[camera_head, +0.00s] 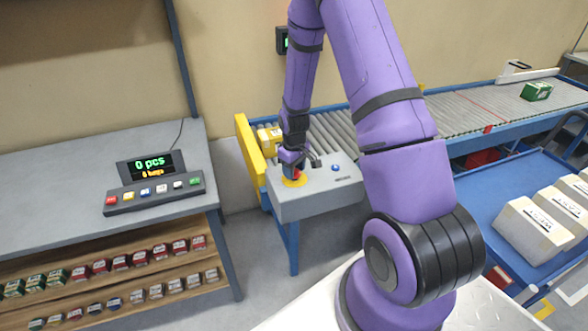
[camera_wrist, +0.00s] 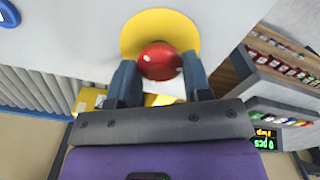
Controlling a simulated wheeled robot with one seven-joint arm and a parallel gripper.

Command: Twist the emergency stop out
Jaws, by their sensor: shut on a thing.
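The emergency stop is a red mushroom knob (camera_wrist: 160,62) on a round yellow plate (camera_wrist: 146,22). It sits on the left part of a grey control box (camera_head: 325,190), at the end of the roller conveyor. In the head view the yellow plate (camera_head: 294,182) shows below my gripper (camera_head: 294,172), which covers most of the knob. In the wrist view my gripper (camera_wrist: 159,82) has one dark finger on each side of the red knob, closed on it. Whether the knob is pressed in or out cannot be told.
A blue button (camera_head: 336,168) is on the same box, right of the knob. A yellow guard (camera_head: 250,150) stands at the conveyor's (camera_head: 460,112) left end. A grey bench (camera_head: 60,180) with a display (camera_head: 151,166) is on the left. A blue cart (camera_head: 490,190) holds white boxes on the right.

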